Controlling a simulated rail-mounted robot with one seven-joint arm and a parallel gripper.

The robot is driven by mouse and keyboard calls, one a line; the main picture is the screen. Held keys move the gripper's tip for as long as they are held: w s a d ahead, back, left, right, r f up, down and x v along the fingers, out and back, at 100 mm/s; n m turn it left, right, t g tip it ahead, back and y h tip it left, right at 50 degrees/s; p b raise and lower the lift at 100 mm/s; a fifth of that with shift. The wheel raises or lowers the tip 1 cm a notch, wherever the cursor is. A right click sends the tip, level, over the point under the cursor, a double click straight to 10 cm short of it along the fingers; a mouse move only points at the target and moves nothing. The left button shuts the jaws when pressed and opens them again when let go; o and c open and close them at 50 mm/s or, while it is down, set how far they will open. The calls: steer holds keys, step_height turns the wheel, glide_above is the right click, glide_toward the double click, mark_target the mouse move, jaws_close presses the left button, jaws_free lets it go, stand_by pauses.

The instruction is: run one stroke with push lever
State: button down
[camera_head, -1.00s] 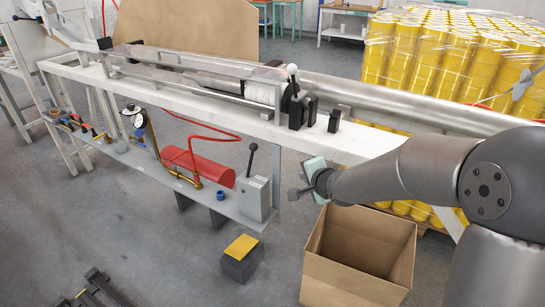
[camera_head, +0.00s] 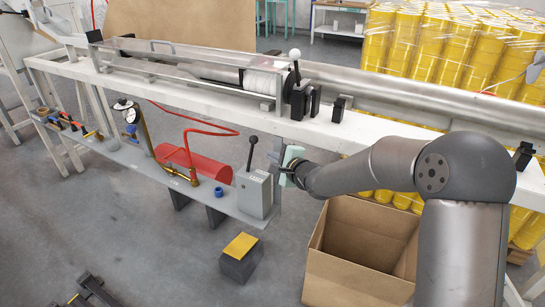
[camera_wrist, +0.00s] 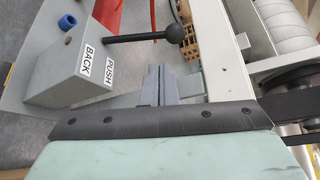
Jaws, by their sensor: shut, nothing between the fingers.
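The push lever (camera_head: 252,149) is a black rod with a ball knob. It rises from a grey box (camera_head: 254,194) on the lower shelf. In the wrist view the lever (camera_wrist: 140,37) sticks out sideways from the box (camera_wrist: 70,75), whose labels read PUSH and BACK. My gripper (camera_head: 272,157) is just right of the lever in the head view, its fingers pointing left. In the wrist view my gripper (camera_wrist: 162,70) is shut and empty, with its fingertips near the knob. A gap shows between them in the picture, and I see no contact.
An open cardboard box (camera_head: 360,245) stands on the floor below my arm. A red cylinder (camera_head: 190,165) and a blue cap (camera_head: 219,192) are left of the lever.

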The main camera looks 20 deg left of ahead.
mark_target(251, 153)
steer(key=x, duration=0.7)
steer(key=shift+w+a+b, duration=0.15)
steer(key=shift+b, duration=0.25)
steer(key=shift+f+b, duration=0.2)
steer(key=shift+b, duration=0.2)
steer(key=shift+s+r+n+b, duration=0.15)
steer(key=shift+s+n+b, duration=0.1)
steer(key=shift+n+b, duration=0.05)
